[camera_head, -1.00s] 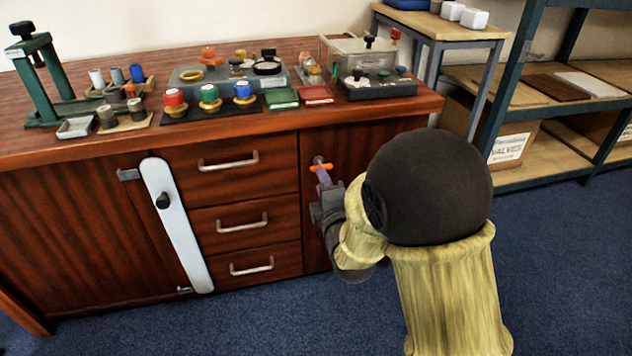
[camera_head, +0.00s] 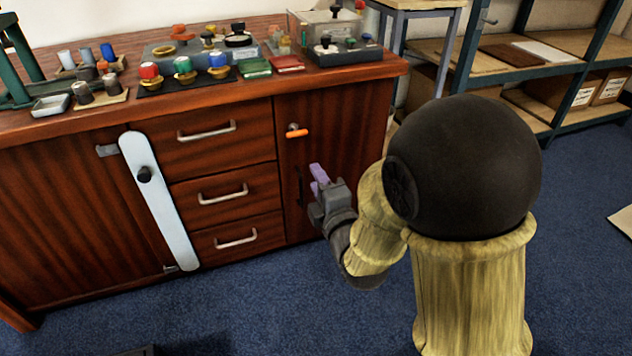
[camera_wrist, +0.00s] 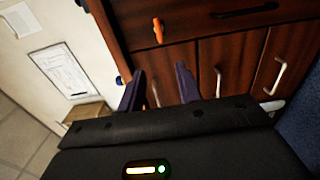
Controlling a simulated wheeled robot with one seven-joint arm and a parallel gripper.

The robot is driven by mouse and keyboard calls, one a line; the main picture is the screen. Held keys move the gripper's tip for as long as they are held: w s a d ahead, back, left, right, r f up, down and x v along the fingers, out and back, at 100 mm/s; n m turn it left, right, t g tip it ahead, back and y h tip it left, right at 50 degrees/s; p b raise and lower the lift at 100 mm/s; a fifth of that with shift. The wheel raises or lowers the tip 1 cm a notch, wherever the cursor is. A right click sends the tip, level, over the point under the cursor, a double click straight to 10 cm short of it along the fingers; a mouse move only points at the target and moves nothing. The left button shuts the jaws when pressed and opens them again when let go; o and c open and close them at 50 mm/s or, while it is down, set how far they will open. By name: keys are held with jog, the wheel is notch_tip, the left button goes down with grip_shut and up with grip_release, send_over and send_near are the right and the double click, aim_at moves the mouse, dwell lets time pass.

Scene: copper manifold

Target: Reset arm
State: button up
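My gripper (camera_head: 319,178) is in front of the wooden cabinet's right door, below the orange handle (camera_head: 297,132). In the wrist view my gripper (camera_wrist: 160,88) has its two purple fingers spread apart with nothing between them. The orange handle also shows in the wrist view (camera_wrist: 158,30), beyond the fingertips and clear of them. My arm hides part of the cabinet's right side and the floor behind it.
A shelf unit (camera_head: 550,65) stands at the back right. Blue carpet (camera_head: 590,270) is open at right.

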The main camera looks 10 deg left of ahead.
jog(key=s+d+r+m+g+h+p, duration=0.1)
jog(key=d+r+m+g+h+p, duration=0.25)
jog(key=d+m+p, duration=0.4)
jog(key=d+r+m+g+h+p, duration=0.2)
jog(key=d+m+h+p, duration=0.2)
jog(key=d+m+p, duration=0.3)
jog(key=s+d+r+m+g+h+p, duration=0.2)
jog(key=s+d+r+m+g+p, duration=0.5)
jog(key=s+d+m+p, duration=0.35)
jog(key=w+p+v, duration=0.3)
jog(key=p+v, duration=1.5)
jog(key=w+r+p+v, duration=0.1)
jog(key=w+p+v, duration=0.2)
jog(key=p+v, duration=1.5)
jog(key=shift+w+r, duration=0.2)
jog(key=shift+r, duration=0.6)
jog(key=shift+d, duration=0.15)
